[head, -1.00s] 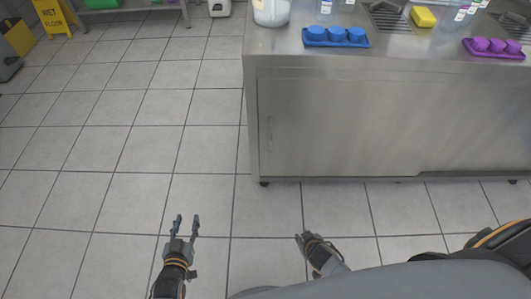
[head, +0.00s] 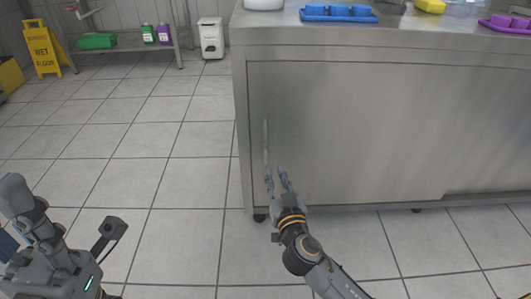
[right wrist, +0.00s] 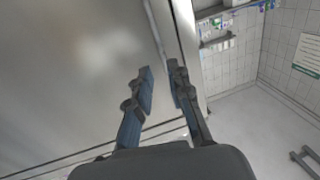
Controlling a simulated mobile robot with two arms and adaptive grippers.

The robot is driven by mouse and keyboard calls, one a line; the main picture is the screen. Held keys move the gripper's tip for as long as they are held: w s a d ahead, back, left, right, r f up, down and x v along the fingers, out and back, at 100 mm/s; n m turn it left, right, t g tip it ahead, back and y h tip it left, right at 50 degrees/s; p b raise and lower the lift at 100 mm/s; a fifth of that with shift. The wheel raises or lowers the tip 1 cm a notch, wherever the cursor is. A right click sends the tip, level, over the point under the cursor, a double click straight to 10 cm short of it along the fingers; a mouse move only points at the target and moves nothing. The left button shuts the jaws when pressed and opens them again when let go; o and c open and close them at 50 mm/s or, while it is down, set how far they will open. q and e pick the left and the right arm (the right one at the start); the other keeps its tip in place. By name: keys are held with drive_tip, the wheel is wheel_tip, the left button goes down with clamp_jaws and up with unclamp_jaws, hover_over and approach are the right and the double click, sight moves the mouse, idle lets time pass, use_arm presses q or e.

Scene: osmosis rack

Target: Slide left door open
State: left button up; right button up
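The left door (head: 340,130) is a flat brushed-steel panel at the front of the steel counter cabinet. Its handle (head: 265,140) is a thin upright bar near the door's left edge. My right gripper (head: 277,172) points up at the handle's lower end. In the right wrist view (right wrist: 159,68) its two fingers are parted, with the steel front (right wrist: 80,80) beyond them. I cannot tell whether the fingers touch the handle. My left gripper (head: 22,210) is large and close at the lower left, partly cut off; its opening is hidden.
Blue (head: 338,14) and purple (head: 508,25) trays sit on the counter top (head: 400,38). A yellow wet-floor sign (head: 42,48), a low shelf (head: 120,47) and a white bin (head: 211,38) stand behind. The tiled floor (head: 150,140) left of the cabinet is clear.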

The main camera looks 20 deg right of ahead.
sight(266, 147)
drive_tip(key=w+b, duration=0.1)
drive_tip(key=w, duration=0.7)
drive_tip(key=w+d+b, duration=0.1)
drive_tip(key=w, duration=0.4)
drive_tip(key=shift+d+b, duration=0.1)
drive_tip(key=shift+b, duration=0.2)
clamp_jaws()
